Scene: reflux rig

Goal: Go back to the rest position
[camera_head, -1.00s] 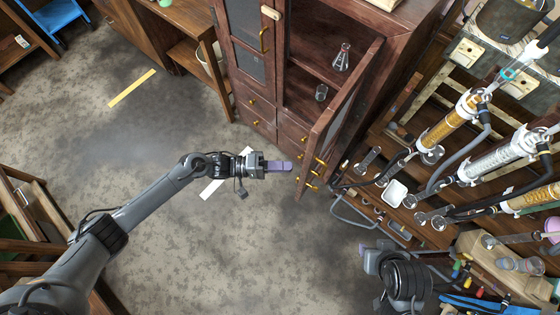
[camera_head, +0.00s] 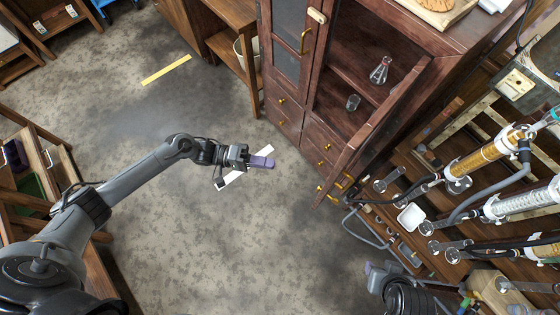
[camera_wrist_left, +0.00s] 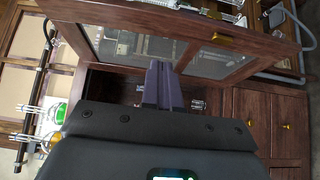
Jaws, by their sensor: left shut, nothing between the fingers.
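My left gripper (camera_head: 262,162) is shut and empty, with its purple fingers together. It hangs over the open floor, left of the dark wooden cabinet (camera_head: 291,125), apart from it. In the left wrist view the shut fingers (camera_wrist_left: 163,84) point toward the cabinet's open glazed door (camera_wrist_left: 215,62).
The cabinet's right door (camera_head: 375,130) stands open. A conical flask (camera_head: 380,71) and a small beaker (camera_head: 353,102) stand inside. Condensers (camera_head: 490,152) and tubing crowd the right side. Wooden shelves (camera_head: 62,160) stand at the left. The middle floor is clear.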

